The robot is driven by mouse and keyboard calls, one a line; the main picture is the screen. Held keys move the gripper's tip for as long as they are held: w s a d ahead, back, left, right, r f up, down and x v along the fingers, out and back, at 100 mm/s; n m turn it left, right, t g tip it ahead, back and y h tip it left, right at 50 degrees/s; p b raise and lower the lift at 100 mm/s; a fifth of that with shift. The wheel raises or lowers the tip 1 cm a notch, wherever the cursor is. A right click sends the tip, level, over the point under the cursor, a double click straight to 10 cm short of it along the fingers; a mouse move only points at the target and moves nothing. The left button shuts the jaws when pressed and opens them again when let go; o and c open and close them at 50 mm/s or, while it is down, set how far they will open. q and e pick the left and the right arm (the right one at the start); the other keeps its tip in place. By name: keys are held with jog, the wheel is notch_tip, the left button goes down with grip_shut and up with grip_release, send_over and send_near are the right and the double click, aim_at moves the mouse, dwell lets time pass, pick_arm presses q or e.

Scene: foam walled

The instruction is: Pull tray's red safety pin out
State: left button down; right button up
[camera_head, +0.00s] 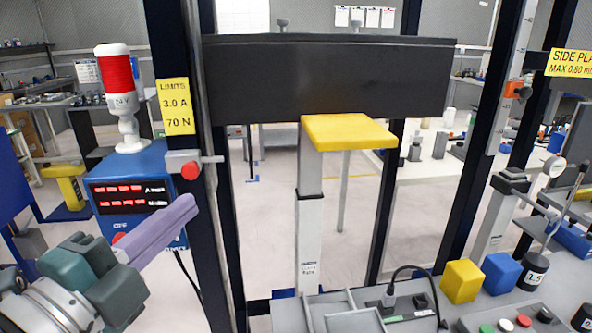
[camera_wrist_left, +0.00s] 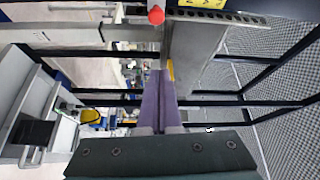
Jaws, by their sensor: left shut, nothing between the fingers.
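The red safety pin (camera_head: 190,170) has a round red knob on a grey rod and sits at the dark upright post on the left, beside the blue meter box. Its red knob (camera_wrist_left: 156,15) also shows at the top of the left wrist view. My left gripper (camera_head: 188,207) has purple fingers, shut and empty, pointing up and right. Its tips are a little below the knob in the head view and apart from it. The closed fingers (camera_wrist_left: 160,76) also show in the left wrist view. My right gripper is not in view. I cannot tell which part is the tray.
A blue meter box (camera_head: 135,190) with a red-and-white beacon (camera_head: 118,85) stands left of the post. A black panel (camera_head: 330,78) spans the frame above a yellow-topped pedestal (camera_head: 350,132). Yellow and blue cubes (camera_head: 462,281) stand on the right bench.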

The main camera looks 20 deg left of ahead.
aim_at(192, 178)
pick_arm(q)
jog(key=w+a+p, duration=0.1)
jog(key=w+a, duration=0.3)
jog(key=w, duration=0.4)
jog(key=shift+w+p, duration=0.2)
jog(key=shift+p, duration=0.2)
jog(key=shift+s+a, duration=0.2)
jog(key=shift+a, duration=0.1)
jog(key=s+a, duration=0.1)
jog(key=a, duration=0.2)
jog(key=shift+s, duration=0.4)
